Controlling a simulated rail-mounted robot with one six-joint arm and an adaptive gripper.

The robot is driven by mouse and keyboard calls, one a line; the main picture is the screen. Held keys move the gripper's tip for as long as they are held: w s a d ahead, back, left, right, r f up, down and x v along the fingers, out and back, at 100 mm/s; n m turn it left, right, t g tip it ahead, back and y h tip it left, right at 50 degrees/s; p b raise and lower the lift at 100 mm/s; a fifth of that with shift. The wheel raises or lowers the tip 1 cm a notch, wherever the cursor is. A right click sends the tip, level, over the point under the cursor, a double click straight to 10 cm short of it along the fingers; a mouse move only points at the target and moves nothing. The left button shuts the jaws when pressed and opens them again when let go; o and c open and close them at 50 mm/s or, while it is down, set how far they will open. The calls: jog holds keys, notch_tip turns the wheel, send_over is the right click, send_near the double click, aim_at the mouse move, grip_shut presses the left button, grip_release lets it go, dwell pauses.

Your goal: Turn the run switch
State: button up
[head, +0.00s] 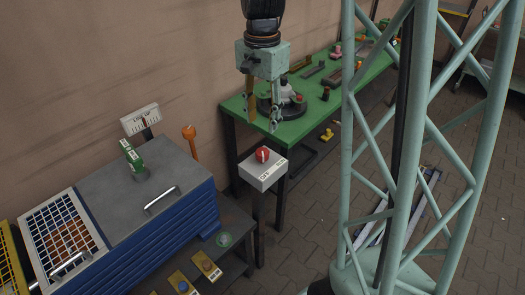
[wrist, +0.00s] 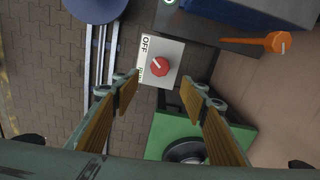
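The run switch is a red round knob (head: 262,154) on a pale grey box (head: 262,178) on a dark post, in front of the green table. In the wrist view the knob (wrist: 160,67) sits on the box face (wrist: 174,48), with an "OFF" label and a smaller green label along the left edge. A white mark on the knob points to the upper left, roughly towards "OFF". My gripper (head: 262,112) hangs above the switch, pointing down. In the wrist view my gripper (wrist: 160,88) is open, its wood-coloured fingers apart, the knob ahead between and beyond the tips, not touched.
A green table (head: 311,117) with a round black-based device (head: 290,104) and several tools stands just behind the switch. A blue cabinet (head: 182,220) with a grey top and an orange post (head: 190,140) stand at left. A low shelf (head: 235,262) holds small button boxes.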

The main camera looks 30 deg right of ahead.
aim_at(262, 151)
jog(key=shift+f+b, duration=1.7)
jog(key=shift+f, duration=5.1)
jog(key=shift+c, duration=0.7)
jog(key=c, duration=0.7)
